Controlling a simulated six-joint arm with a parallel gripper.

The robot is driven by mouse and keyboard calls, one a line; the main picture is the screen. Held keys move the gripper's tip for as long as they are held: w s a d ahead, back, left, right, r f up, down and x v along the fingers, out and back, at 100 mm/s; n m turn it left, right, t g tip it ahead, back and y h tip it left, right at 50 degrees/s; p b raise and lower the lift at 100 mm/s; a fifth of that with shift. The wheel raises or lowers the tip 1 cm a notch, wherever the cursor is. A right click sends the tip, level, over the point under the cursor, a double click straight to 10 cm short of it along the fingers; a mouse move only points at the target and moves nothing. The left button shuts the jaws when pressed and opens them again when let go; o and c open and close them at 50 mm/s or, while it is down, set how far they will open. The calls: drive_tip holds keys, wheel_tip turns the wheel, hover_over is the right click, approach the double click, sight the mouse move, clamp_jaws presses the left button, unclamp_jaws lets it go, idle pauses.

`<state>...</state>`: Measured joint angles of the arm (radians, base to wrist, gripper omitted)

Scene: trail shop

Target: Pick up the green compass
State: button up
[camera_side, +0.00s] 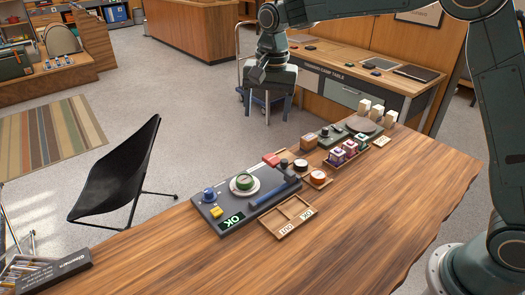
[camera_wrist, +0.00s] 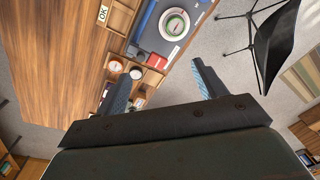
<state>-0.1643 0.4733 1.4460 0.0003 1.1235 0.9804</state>
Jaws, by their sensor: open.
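The green compass (camera_side: 244,181) is a round green-rimmed disc on a white round dish (camera_side: 254,191). The dish sits on a dark grey panel (camera_side: 232,229) on the wooden table. In the wrist view the compass (camera_wrist: 174,24) shows near the top, beyond the fingertips and between them. My gripper (camera_side: 259,76) is raised above and behind the far edge of the table in the side view, well apart from the compass. In the wrist view my gripper (camera_wrist: 155,78) has its two fingers spread wide with nothing between them.
Small jars and a tray of coloured cubes (camera_side: 343,152) stand farther right. The table's right front is clear.

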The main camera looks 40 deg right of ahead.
drive_tip(key=w+a+f+m, duration=0.1)
drive_tip(key=w+f, duration=0.1)
drive_tip(key=f, duration=0.2)
drive_tip(key=w+a+f+m+g, duration=0.1)
drive_tip(key=w+a+f, duration=0.1)
drive_tip(key=w+f, duration=0.1)
drive_tip(key=shift+w+a+f, duration=0.25)
drive_tip(key=shift+w+f, duration=0.1)
drive_tip(key=shift+f, duration=0.55)
drive_tip(key=shift+f, duration=0.1)
hover_over(244, 178)
drive_tip(key=shift+d+f, duration=0.1)
drive_tip(key=shift+f, duration=4.1)
drive_tip(key=shift+s+f, duration=0.15)
drive_tip(key=shift+f, duration=2.45)
drive_tip(key=c, duration=1.1)
